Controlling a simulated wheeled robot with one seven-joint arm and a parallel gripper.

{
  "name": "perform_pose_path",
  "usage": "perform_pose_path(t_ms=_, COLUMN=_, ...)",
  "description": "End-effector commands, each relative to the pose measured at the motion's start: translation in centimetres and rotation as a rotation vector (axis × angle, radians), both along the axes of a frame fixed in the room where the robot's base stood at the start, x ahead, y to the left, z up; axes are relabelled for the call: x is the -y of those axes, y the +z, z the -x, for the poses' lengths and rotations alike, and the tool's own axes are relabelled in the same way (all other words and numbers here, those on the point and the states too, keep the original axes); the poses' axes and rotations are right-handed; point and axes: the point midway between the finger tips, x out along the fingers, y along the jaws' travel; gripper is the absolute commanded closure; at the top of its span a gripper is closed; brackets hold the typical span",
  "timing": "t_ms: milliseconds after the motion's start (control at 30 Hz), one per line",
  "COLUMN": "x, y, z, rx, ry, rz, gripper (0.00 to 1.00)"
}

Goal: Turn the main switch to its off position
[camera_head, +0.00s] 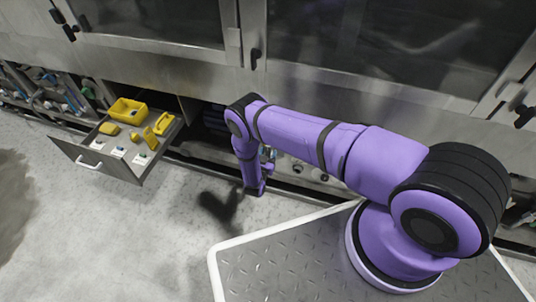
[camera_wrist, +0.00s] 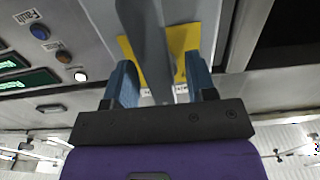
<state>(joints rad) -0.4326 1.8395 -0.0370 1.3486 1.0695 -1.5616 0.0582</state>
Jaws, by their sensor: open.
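In the wrist view, the main switch shows as a grey bar-like handle (camera_wrist: 156,60) in front of a yellow plate (camera_wrist: 127,50), with small white labels at the plate's lower edge. My gripper (camera_wrist: 160,80) is open. Its two blue fingers stand apart, one on each side of the handle, and no contact with it can be made out. The switch's marked positions are too small to read. In the head view, my arm reaches down toward the front of the machine, and the switch and fingertips cannot be made out there.
In the wrist view, a grey panel left of the switch carries a blue button (camera_wrist: 40,32), an amber button (camera_wrist: 63,57), a lit white button (camera_wrist: 80,76) and green displays (camera_wrist: 28,80). In the head view, an open drawer (camera_head: 137,170) with yellow items juts out left of my arm.

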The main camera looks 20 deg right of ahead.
Motion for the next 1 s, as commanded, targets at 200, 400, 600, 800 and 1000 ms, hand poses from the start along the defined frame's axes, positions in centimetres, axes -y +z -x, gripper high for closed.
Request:
perform_pose_path(t_ms=200, x=-0.01, y=0.00, z=0.02, rx=0.000, ry=0.000, rz=0.000, gripper=0.81)
perform_pose_path(t_ms=400, x=-0.02, y=0.01, z=0.02, rx=0.000, ry=0.000, rz=0.000, gripper=1.00)
perform_pose_path(t_ms=600, x=0.02, y=0.01, z=0.06, rx=-0.012, ry=0.000, rz=0.018, gripper=1.00)
perform_pose_path(t_ms=800, x=0.17, y=0.04, z=0.20, rx=-0.061, ry=0.001, rz=0.087, gripper=1.00)
perform_pose_path(t_ms=1000, x=0.45, y=0.09, z=0.44, rx=-0.153, ry=0.001, rz=0.213, gripper=1.00)
